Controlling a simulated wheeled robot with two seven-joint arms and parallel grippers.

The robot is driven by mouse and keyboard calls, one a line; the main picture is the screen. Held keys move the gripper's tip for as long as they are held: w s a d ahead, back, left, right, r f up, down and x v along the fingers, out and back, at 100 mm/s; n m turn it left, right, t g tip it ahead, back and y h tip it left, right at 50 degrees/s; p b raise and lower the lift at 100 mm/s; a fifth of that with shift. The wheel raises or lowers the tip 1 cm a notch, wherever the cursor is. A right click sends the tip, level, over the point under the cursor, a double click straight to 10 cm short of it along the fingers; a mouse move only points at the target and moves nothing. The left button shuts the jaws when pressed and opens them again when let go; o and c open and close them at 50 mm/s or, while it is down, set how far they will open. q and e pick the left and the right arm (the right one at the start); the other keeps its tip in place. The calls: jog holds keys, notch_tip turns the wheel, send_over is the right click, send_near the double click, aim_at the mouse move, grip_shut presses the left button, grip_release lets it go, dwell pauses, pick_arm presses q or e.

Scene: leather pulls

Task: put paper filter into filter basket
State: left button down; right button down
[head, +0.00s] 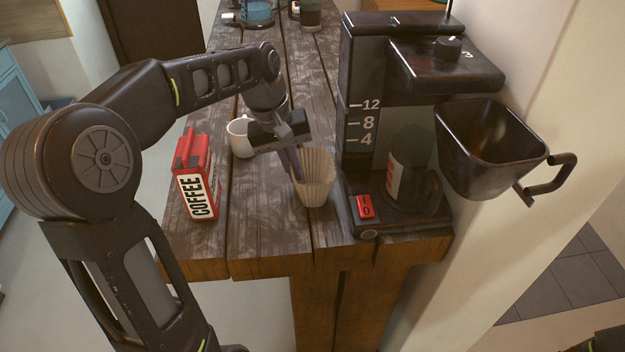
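The paper filter (317,180) is a pale, pleated cup standing on the wooden table, just left of the coffee maker. My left gripper (296,172) reaches down to its left rim, with finger parts at or inside the rim. I cannot tell whether the fingers are closed on the paper. The filter basket (490,150) is a dark, open, empty-looking holder with a handle, swung out to the right of the coffee maker (395,120). Only a small part of my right arm shows at the bottom right corner; its gripper is out of view.
A red coffee package (195,180) stands on the table (262,235) left of the filter. A white mug (240,137) stands behind my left gripper. A dark carafe (408,170) sits in the coffee maker. A wall (545,60) rises close on the right.

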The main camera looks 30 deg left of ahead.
dwell(0.4)
pick_arm(q)
jog(key=shift+r, duration=0.55)
jog(key=v, duration=0.4)
jog(key=d+v, duration=0.1)
jog(key=v, duration=0.1)
jog(key=shift+w+r+b, duration=0.15)
jog(key=shift+w+b, duration=0.2)
jog(key=shift+w, duration=0.1)
jog(key=shift+p+v, duration=0.8)
jog(key=shift+v, duration=0.2)
jog(key=shift+d+r+p, duration=0.2)
jog(key=shift+r+p, duration=0.15)
jog(key=shift+r, duration=0.1)
jog(key=shift+w, duration=0.1)
jog(key=shift+f, duration=0.1)
